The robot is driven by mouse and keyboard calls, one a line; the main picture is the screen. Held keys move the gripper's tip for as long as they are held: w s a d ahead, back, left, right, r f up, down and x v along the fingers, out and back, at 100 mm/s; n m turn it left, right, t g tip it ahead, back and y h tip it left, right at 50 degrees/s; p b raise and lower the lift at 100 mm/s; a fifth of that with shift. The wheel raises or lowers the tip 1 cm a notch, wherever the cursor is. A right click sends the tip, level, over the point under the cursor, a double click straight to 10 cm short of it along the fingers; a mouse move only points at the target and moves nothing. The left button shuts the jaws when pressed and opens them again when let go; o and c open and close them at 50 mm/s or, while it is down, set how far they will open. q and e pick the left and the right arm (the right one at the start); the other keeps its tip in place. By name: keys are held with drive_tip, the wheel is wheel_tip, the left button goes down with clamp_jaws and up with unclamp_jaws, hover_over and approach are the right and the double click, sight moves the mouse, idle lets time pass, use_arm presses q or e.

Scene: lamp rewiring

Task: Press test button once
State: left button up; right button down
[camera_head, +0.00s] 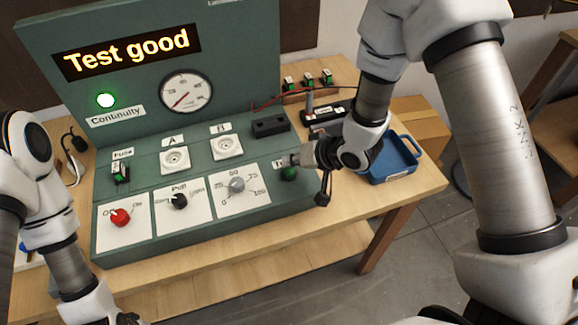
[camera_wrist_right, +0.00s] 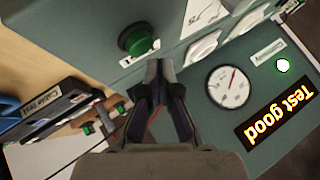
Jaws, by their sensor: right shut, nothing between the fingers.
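The green test button (camera_head: 288,174) sits at the right end of the console's lower panel (camera_head: 185,235), with a label partly hidden by my gripper. My right gripper (camera_head: 296,160) is shut and empty, its fingertips close to the button. In the right wrist view, the closed fingertips (camera_wrist_right: 159,66) lie just beside the round green button (camera_wrist_right: 133,40); I cannot tell whether they touch it. The display (camera_head: 127,52) reads "Test good" and the Continuity lamp (camera_head: 105,100) glows green. Only a dark edge of my left gripper may show at the bottom left.
The console has a red knob (camera_head: 120,217), a black knob (camera_head: 179,201), a grey knob (camera_head: 237,185), sockets A and B and a dial gauge (camera_head: 186,92). A blue tray (camera_head: 392,160) and several small green-topped parts lie on the table to the right.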

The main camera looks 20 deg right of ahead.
sight(292, 172)
wheel_tip(292, 172, up, 5)
drive_tip(key=p, duration=0.5)
idle(0.4)
idle(0.5)
